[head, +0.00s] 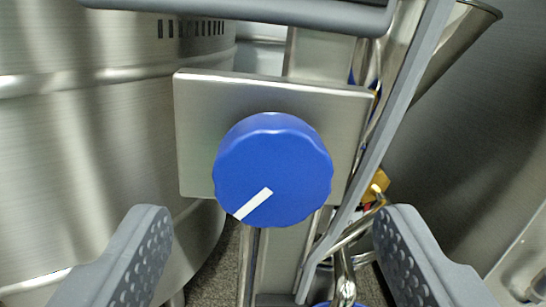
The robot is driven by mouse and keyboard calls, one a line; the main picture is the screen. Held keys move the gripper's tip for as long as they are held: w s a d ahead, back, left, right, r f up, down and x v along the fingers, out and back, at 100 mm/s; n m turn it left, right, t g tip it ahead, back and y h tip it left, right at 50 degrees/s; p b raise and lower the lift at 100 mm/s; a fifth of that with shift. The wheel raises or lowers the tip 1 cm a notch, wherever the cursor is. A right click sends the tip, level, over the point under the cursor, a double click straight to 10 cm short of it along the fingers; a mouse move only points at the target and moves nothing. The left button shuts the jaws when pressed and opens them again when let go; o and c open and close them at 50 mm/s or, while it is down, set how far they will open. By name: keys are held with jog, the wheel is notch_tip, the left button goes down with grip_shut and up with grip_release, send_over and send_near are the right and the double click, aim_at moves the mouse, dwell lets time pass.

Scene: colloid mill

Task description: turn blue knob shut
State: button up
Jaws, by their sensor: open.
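The blue knob (280,165) faces me in the middle of the head view, round with a scalloped edge. Its white pointer line runs from near the centre toward the lower left. It sits on a square metal plate (194,140). My gripper (265,255) is open, its grey dimpled fingers at the lower left and lower right of the picture. The knob shows between and above the fingers, and neither finger appears to touch it. Nothing is held.
A large steel vessel (90,130) fills the left side. A grey bar (390,130) slants down close to the right of the plate, and a grey rail (270,12) crosses above. Pipes and a yellow fitting (375,186) lie behind. Another steel surface (470,150) stands at right.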

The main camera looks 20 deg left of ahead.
aim_at(271, 169)
jog(key=shift+x, duration=1.35)
jog(key=c, duration=1)
